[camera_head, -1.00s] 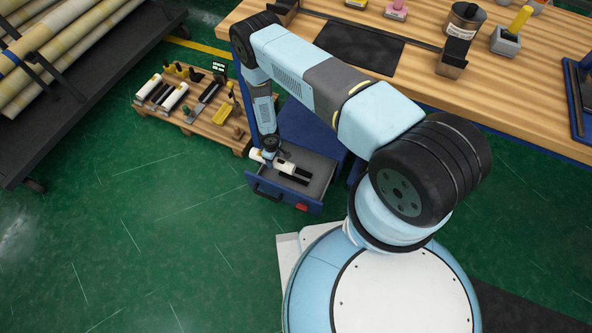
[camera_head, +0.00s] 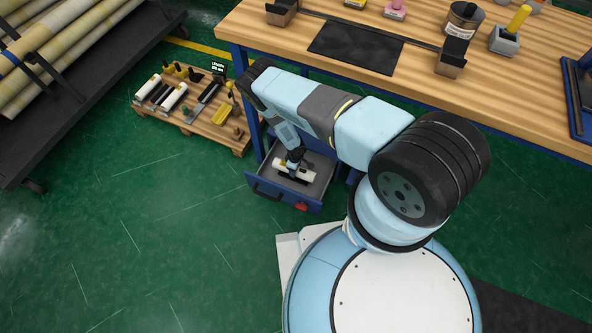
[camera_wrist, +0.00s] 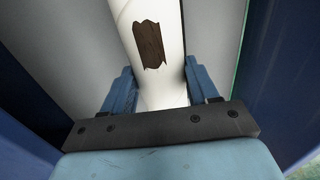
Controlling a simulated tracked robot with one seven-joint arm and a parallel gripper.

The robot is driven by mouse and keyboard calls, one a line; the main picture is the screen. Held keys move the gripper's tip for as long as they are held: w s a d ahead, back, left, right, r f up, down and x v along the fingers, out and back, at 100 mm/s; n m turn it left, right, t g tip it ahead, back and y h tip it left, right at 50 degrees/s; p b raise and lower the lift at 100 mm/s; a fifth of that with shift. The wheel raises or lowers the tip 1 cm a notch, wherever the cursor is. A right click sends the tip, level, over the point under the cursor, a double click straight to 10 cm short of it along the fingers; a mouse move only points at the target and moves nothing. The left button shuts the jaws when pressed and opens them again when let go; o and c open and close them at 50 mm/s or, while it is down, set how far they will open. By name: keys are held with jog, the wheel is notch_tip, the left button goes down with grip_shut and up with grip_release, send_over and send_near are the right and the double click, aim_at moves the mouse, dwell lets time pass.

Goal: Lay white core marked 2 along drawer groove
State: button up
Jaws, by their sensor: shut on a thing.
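A white core (camera_head: 306,177) is over the open drawer (camera_head: 271,196), low and close to the drawer's inside. It also shows in the wrist view (camera_wrist: 160,75), running up between the fingers, with a ragged brown patch on its side. My gripper (camera_head: 292,166) is shut on it, and the fingers (camera_wrist: 159,72) press on both sides. A tan end shows at the core's left in the head view. Dark strips in the drawer, perhaps the groove, are mostly hidden under the core and gripper. I cannot tell whether the core touches them. No number 2 is legible.
The drawer's blue walls stand close on both sides in the wrist view. A wooden pallet (camera_head: 216,134) with white rolls and tools lies left of the drawer. The wooden workbench (camera_head: 420,80) is above right. The green floor in front is clear.

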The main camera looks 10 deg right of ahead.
jog(key=shift+f, duration=0.8)
jog(key=shift+f, duration=0.25)
jog(key=o, duration=1.1)
notch_tip(320, 180, up, 13)
jog(key=shift+f, duration=0.2)
